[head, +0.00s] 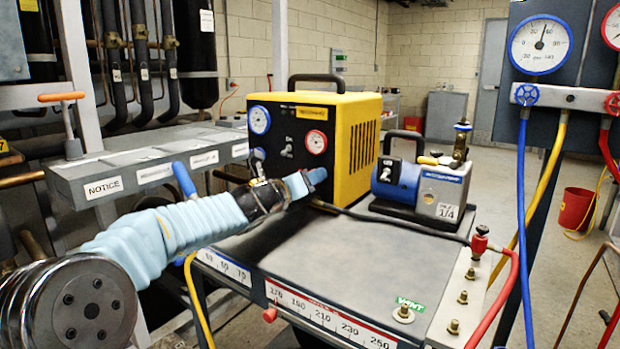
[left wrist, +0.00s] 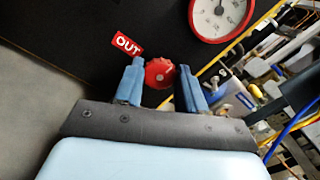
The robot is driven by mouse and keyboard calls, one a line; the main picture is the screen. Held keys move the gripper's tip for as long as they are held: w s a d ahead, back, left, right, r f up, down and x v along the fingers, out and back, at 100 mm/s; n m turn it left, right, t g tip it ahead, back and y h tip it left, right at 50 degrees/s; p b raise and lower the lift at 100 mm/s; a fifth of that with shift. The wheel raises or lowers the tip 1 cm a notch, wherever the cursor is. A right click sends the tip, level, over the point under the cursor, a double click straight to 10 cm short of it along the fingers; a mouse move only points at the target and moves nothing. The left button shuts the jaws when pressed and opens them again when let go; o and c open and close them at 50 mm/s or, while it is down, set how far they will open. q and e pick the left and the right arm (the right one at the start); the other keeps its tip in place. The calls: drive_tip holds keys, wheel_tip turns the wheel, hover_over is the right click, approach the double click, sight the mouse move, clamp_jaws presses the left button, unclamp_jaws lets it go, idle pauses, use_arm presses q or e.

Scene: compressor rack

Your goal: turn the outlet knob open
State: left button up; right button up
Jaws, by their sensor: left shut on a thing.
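The outlet knob is a small red round knob (left wrist: 159,73) on a dark panel, beside a red OUT label (left wrist: 127,44). My left gripper (left wrist: 163,77) has its two blue fingers on either side of the knob and is shut on it. In the head view, my left gripper (head: 306,181) reaches the lower front of the yellow machine (head: 352,125) and hides the knob. A red-rimmed gauge (head: 316,141) sits above it on the panel; it also shows in the left wrist view (left wrist: 221,13). My right gripper is not in view.
A blue-rimmed gauge (head: 260,120) is on the same panel. A blue pump (head: 420,185) stands right of the machine on the cart top (head: 340,255). A grey ledge with labels (head: 130,170) lies left. Red, blue and yellow hoses hang at right.

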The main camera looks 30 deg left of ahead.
use_arm(q)
drive_tip(key=shift+f, duration=0.1)
idle(0.4)
drive_tip(key=o, duration=1.1)
drive_tip(key=shift+c, duration=0.2)
drive_tip(key=shift+s, duration=0.1)
drive_tip(key=s+a, duration=0.1)
drive_tip(key=s, duration=1.2)
drive_tip(key=shift+s, duration=0.3)
